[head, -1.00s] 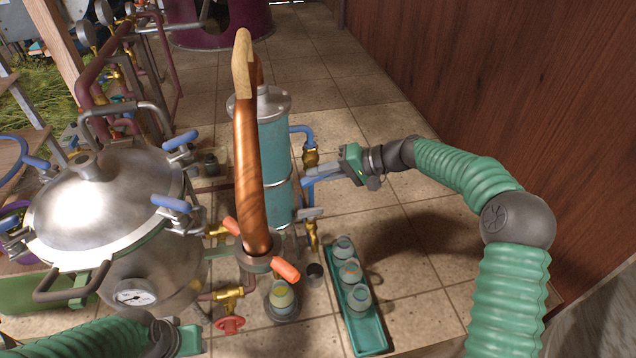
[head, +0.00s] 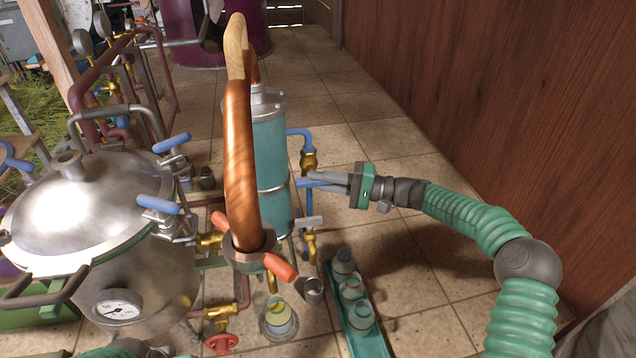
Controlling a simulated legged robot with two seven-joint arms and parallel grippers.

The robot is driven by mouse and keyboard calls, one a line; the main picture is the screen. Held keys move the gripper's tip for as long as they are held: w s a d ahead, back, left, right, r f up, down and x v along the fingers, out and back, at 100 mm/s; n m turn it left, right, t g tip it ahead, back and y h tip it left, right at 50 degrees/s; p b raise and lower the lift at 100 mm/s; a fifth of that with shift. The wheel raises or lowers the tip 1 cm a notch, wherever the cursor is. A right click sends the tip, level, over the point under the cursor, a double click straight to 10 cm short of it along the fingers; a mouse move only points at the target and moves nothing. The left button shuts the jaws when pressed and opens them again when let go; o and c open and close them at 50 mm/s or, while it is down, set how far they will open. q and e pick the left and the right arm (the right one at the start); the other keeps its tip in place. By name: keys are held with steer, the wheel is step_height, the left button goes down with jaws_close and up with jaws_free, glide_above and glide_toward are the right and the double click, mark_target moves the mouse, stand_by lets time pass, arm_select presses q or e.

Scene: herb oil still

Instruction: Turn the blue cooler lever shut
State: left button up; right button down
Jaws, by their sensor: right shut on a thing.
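The blue cooler lever (head: 313,184) sticks out to the right below a brass valve (head: 309,160) on the blue pipe beside the teal cooler cylinder (head: 270,155). My right gripper (head: 328,180) comes in from the right and is shut on the lever, with its grey fingers along the lever's outer part. The fingers hide some of the lever. A second brass valve (head: 310,243) with a grey-blue handle (head: 308,222) sits lower on the same pipe. My left gripper's jaws are out of view; only a bit of my left arm shows at the bottom edge.
A copper pipe (head: 240,160) with orange handles rises left of the cooler. The steel still pot (head: 80,210) stands at the left. A green tray (head: 365,343) with jars (head: 351,287) lies below the lever. A wooden wall (head: 480,90) bounds the right; tiled floor lies between.

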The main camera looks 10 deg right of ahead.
steer(key=shift+s+f, duration=0.1)
steer(key=shift+f, duration=0.2)
steer(key=c, duration=1.5)
jaws_free()
steer(key=shift+d, duration=0.1)
steer(key=shift+o, duration=0.2)
steer(key=shift+d, duration=0.15)
steer(key=shift+r, duration=0.1)
steer(key=shift+s+d, duration=0.1)
steer(key=shift+d, duration=0.2)
steer(key=v, duration=1.6)
